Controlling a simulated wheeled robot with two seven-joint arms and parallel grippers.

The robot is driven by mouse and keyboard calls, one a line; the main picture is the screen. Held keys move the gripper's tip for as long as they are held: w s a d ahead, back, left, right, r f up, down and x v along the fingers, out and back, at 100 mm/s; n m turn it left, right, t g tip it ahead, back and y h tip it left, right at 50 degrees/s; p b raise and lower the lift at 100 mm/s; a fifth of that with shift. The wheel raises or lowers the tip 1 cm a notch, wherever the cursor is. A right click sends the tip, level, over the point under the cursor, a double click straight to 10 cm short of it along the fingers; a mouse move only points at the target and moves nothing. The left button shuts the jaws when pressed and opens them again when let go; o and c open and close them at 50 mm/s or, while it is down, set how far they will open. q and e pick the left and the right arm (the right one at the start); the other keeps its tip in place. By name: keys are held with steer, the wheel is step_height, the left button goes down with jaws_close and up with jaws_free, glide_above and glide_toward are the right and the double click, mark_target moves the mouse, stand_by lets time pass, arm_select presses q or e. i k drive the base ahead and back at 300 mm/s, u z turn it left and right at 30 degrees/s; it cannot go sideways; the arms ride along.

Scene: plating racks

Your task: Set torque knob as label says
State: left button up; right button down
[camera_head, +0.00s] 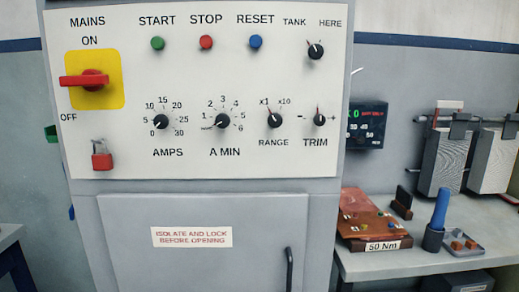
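A white label reading "50 Nm" (383,246) is on the front of a reddish-brown board (372,209) on the bench at right. A blue handle (441,207) stands upright, slightly tilted, in a dark cup (433,238) beside it; whether it has a knob or scale is too small to tell. No knob marked torque shows. The cabinet panel (222,60) has black knobs: AMPS (160,122) points low left near 0, A MIN (222,121) points low left, RANGE (274,120) towards x1, TRIM (320,119) up. Neither gripper is in view.
The bench (400,267) also holds a small grey tray (463,244) with brownish pieces. Grey ribbed blocks (444,160) hang from a rail behind. A red mains handle (85,80) and red padlock (102,156) stick out of the panel. The cabinet door handle (289,268) is dark.

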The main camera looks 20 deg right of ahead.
mark_target(361, 139)
steer(key=z, duration=1.2)
